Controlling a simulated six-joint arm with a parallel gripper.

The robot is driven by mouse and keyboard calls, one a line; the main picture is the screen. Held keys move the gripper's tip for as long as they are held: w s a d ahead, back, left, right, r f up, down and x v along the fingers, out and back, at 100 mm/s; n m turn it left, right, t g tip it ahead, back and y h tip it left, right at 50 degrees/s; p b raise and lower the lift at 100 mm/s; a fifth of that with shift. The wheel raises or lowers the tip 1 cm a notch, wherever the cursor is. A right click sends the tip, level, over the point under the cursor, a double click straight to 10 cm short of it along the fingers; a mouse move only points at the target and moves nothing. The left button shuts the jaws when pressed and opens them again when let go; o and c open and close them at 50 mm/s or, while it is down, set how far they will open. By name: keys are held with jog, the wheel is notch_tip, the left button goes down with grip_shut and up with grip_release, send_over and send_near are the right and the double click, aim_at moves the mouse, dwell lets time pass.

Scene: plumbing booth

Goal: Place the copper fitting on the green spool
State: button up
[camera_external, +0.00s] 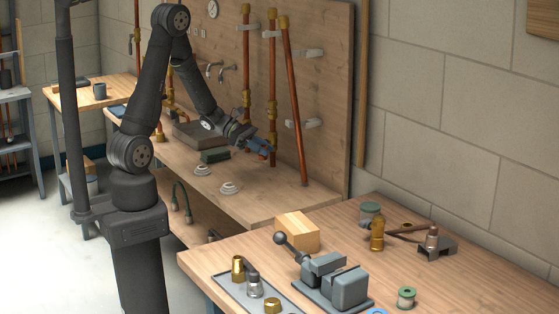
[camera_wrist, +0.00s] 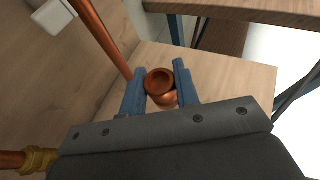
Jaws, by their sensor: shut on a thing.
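My gripper (camera_external: 262,148) is over the back workbench, close to the copper pipes on the board. In the wrist view its two blue fingers (camera_wrist: 160,92) are shut on a copper fitting (camera_wrist: 160,82), round with an open cup end facing the camera. The fitting cannot be made out in the external view. The green spool (camera_external: 406,297), a small pale spool with a green top, stands upright on the front table, right of the grey vise. The spool does not show in the wrist view.
The vise (camera_external: 335,282), wooden block (camera_external: 297,231), brass bottle (camera_external: 377,234), green-lidded can (camera_external: 370,211) and a tray of brass parts (camera_external: 228,285) stand on the front table (camera_external: 480,263). A slanted copper pipe (camera_external: 294,115) rises beside my gripper.

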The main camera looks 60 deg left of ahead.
jog(key=shift+w+d+f+n+t+y, duration=1.6)
jog(key=shift+w+d+n+t+y, duration=0.85)
jog(key=shift+w+n+y, duration=0.8)
jog(key=w+d+r+m+g+h, duration=0.2)
jog(key=d+h, duration=0.1)
jog(key=d, duration=0.7)
jog(key=w+d+r+m+g+h, duration=0.1)
jog(key=w+d+m+h, duration=0.15)
jog(key=d, duration=0.75)
jog(key=s+d+r+m+g+h, duration=0.1)
jog(key=s+d+r+m+g, duration=0.15)
jog(key=d, duration=0.85)
jog(key=s+d+r+m+g+h, duration=0.1)
jog(key=s+d+m+g+h, duration=0.15)
jog(key=d, duration=0.95)
jog(key=s+d+r+m+g+y, duration=0.1)
jog(key=s+d+r+m+g, duration=0.15)
jog(key=s+d, duration=0.8)
jog(key=s+d+r+m+g, duration=0.1)
jog(key=s+d+m+g, duration=0.2)
jog(key=s+d, duration=0.75)
jog(key=s+d+r+m+g+y, duration=0.1)
jog(key=s+d+r+m+g, duration=0.15)
jog(key=s+d, duration=0.75)
jog(key=g, duration=0.1)
send_over(407, 291)
jog(key=shift+h, duration=0.25)
notch_tip(407, 291, down, 7)
jog(key=shift+d+f, duration=0.1)
jog(key=shift+f, duration=1.95)
